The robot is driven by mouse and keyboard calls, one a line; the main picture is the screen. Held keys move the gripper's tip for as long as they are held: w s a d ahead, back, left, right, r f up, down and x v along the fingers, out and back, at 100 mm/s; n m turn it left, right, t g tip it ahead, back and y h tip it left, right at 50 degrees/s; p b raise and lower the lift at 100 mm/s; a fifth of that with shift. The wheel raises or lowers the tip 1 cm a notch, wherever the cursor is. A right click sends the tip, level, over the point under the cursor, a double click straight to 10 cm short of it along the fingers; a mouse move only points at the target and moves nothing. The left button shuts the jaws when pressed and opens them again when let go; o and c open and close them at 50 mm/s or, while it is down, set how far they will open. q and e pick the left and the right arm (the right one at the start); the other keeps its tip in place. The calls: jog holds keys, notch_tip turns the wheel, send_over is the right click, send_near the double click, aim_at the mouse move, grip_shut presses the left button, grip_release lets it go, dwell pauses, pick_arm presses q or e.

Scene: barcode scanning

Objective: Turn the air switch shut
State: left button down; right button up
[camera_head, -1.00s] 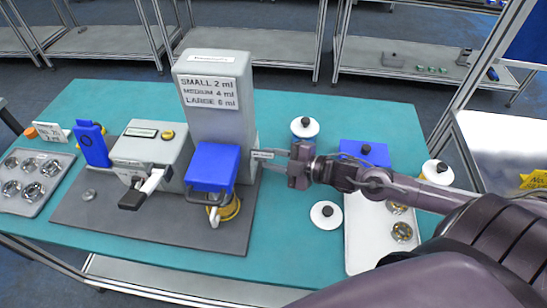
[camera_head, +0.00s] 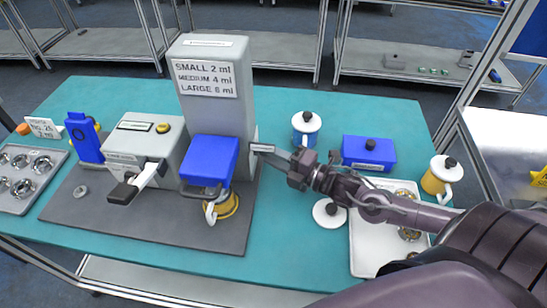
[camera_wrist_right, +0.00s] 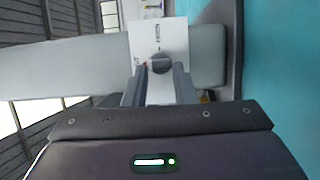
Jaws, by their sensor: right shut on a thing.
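The air switch is a small dark round knob (camera_wrist_right: 160,63) on a white labelled plate (camera_wrist_right: 150,38), seen in the right wrist view. The plate is on the right side of the tall grey machine (camera_head: 215,115). In the head view the knob is hidden by my right gripper (camera_head: 276,155), which reaches in from the right against that side. In the wrist view the two fingers of this gripper (camera_wrist_right: 159,80) are shut on the knob, one on each side. My left gripper is not in view.
A blue block (camera_head: 209,160) juts from the machine's front above a yellow-and-white mug (camera_head: 222,205). A blue mug (camera_head: 306,128), a blue box (camera_head: 368,153) and a white tray (camera_head: 365,235) surround my right arm. Bare teal table (camera_head: 290,255) lies in front.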

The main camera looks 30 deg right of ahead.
jog(key=shift+f, duration=0.1)
dwell(0.3)
jog(key=o, duration=1)
jog(key=shift+v, duration=3.95)
jog(key=shift+s, duration=0.1)
